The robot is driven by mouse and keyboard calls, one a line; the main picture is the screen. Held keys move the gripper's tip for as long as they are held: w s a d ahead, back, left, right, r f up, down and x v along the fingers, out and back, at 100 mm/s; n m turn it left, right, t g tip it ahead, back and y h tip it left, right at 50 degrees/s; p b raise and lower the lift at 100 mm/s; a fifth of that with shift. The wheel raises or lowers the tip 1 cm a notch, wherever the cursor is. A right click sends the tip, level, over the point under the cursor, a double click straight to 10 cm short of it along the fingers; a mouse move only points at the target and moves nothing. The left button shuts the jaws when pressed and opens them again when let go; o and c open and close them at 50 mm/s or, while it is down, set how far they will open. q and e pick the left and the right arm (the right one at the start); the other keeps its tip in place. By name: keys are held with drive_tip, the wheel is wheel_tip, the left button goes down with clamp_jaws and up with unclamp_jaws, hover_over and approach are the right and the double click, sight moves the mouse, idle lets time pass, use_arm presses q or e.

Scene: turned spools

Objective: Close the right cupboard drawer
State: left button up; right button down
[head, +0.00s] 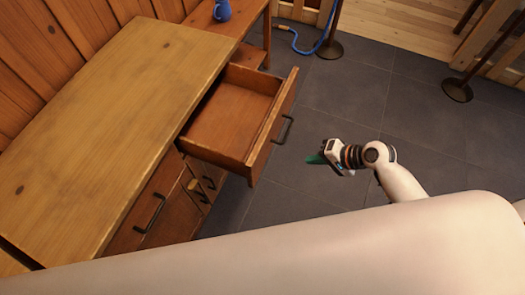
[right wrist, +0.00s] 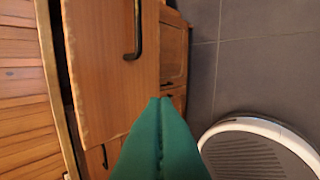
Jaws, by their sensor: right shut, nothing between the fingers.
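The right cupboard drawer (head: 232,118) is pulled well out of the wooden cupboard (head: 110,120), and its inside looks empty. Its front panel carries a dark bar handle (head: 284,130). In the right wrist view the drawer's wooden front (right wrist: 100,75) and handle (right wrist: 133,30) show close up. My right gripper (head: 314,159) has green fingers and is shut and empty. In the head view it is just right of the drawer front, apart from the handle. In the right wrist view the shut fingertips (right wrist: 160,101) overlap the front's edge; I cannot tell whether they touch. My left gripper is not in view.
A smaller drawer (head: 195,188) lower on the cupboard is also slightly out. A wooden side table (head: 190,20) with a blue mug (head: 222,10) stands at the back. A blue hose (head: 300,50) and dark stand bases (head: 457,90) are on the grey tiles. Floor right of the drawer is clear.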

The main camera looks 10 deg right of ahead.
drive_tip(key=a+r, duration=0.1)
drive_tip(key=r, duration=0.1)
approach(265, 155)
wheel_tip(265, 155, down, 4)
drive_tip(key=shift+w+a+r+y+p, duration=0.15)
drive_tip(key=shift+w+a, duration=0.2)
drive_tip(key=shift+a, duration=0.2)
drive_tip(key=shift+w+a+f+y+p, duration=0.15)
drive_tip(key=shift+w+a, duration=0.2)
drive_tip(key=shift+a, duration=0.2)
drive_tip(key=shift+w+a+r+p, duration=0.15)
drive_tip(key=shift+w+a, duration=0.2)
drive_tip(key=shift+a, duration=0.25)
